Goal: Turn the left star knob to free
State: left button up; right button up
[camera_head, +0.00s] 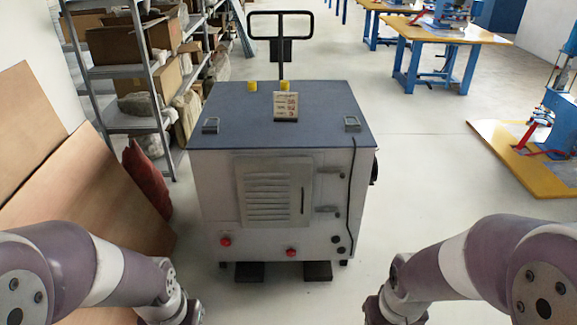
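A grey-white cabinet (218,200) with a dark top stands in front of me, its front facing me. Two red knobs sit low on its front: the left one (225,241) near the lower left corner, the right one (291,252) near the bottom middle. They are too small to tell whether either is star-shaped or how it is turned. Small round black parts (334,239) sit at the lower right of the front. My arms come in from the lower left and lower right, apart from the cabinet; both grippers are below the picture's edge.
A louvred panel (272,190) is on the front. Brown boards (100,185) lean at left by a shelf (130,122).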

aim_at(225, 242)
jog(key=i+l, duration=0.1)
jog(key=i, duration=0.6)
jog(key=i+l+u, duration=0.1)
jog(key=i, duration=0.55)
jog(key=i+l, duration=0.2)
jog(key=i, duration=0.5)
jog(key=j+u, duration=0.05)
